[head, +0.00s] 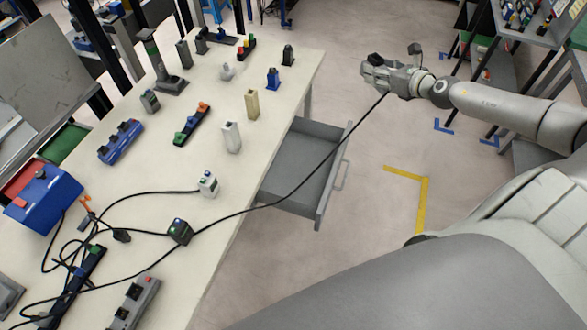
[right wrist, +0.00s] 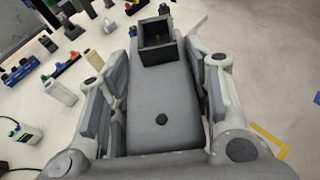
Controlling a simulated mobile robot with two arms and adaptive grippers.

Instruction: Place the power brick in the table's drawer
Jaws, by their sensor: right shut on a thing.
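My right gripper (head: 388,72) is out over the floor, to the right of the table and beyond the drawer. In the right wrist view the right gripper (right wrist: 161,85) is shut on a long grey block with a hollow black square end (right wrist: 165,100), apparently the power brick. A black cable (head: 335,152) runs from near this gripper down across the drawer to the table. The table's grey drawer (head: 296,172) stands pulled out at the table's right side, and its visible inside looks empty. My left gripper is not in view.
The white table (head: 250,145) holds many small devices, including a black cube (head: 180,231) and a white adapter (head: 208,184) among loose cables. A blue box (head: 45,200) is at the left. Dark shelving (head: 520,40) stands at the upper right. Floor right of the drawer is clear.

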